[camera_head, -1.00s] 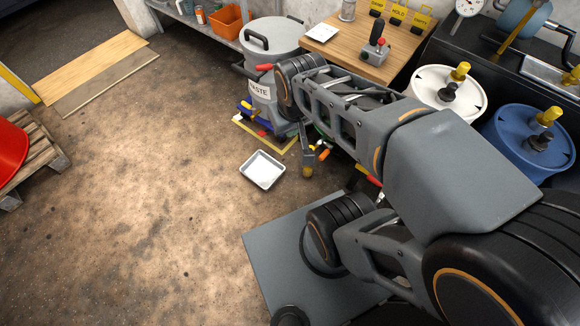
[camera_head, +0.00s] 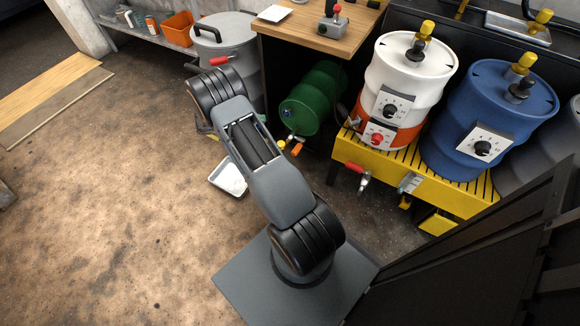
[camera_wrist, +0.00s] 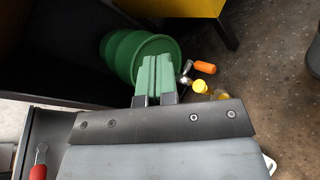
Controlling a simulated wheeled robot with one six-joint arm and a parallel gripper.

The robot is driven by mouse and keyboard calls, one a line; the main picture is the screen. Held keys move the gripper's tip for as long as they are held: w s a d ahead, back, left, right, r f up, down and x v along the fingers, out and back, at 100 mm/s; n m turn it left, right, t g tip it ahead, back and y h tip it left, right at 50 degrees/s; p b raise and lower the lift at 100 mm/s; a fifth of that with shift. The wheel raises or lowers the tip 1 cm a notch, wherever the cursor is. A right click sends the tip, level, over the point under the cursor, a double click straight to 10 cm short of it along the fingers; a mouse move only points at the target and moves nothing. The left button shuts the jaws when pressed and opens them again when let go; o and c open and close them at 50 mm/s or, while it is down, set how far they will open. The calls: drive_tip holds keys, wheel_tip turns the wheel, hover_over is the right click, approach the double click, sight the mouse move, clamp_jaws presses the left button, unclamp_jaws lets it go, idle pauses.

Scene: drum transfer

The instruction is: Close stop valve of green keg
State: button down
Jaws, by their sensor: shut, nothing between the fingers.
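The green keg (camera_head: 313,100) lies on its side under the wooden bench, beside a yellow platform. At its front end are a small metal fitting, an orange handle (camera_head: 297,149) and a yellow part (camera_head: 281,144). In the wrist view the keg (camera_wrist: 118,48) is beyond my fingers. The metal valve fitting (camera_wrist: 186,73), the orange handle (camera_wrist: 205,67) and yellow caps (camera_wrist: 199,86) show just right of the fingertips. My gripper (camera_wrist: 157,59) is shut and empty, with its green fingers together; I cannot tell whether they touch the keg. My arm hides the gripper in the head view.
A white-and-orange drum (camera_head: 415,60) and a blue drum (camera_head: 505,95) stand on the yellow platform (camera_head: 362,158). A red-handled tap (camera_head: 356,168) juts from its front. A grey waste bin (camera_head: 240,62) stands left of the keg. A white tray (camera_head: 230,178) lies on the floor.

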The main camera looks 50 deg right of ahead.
drive_tip(key=d+f+n+t+h+b, duration=0.1)
drive_tip(key=d+f+n+h+b, duration=0.15)
drive_tip(key=f, duration=0.65)
drive_tip(key=d+f+n+h+b, duration=0.1)
drive_tip(key=f+n+h+b, duration=0.15)
drive_tip(key=f, duration=0.65)
drive_tip(key=n+t+h+b, duration=0.4)
drive_tip(key=n+t+h, duration=0.15)
drive_tip(key=t, duration=0.25)
approach(299, 147)
drive_tip(key=d, duration=0.2)
drive_tip(key=shift+w+d+r, duration=0.25)
drive_tip(key=shift+w+d, duration=0.15)
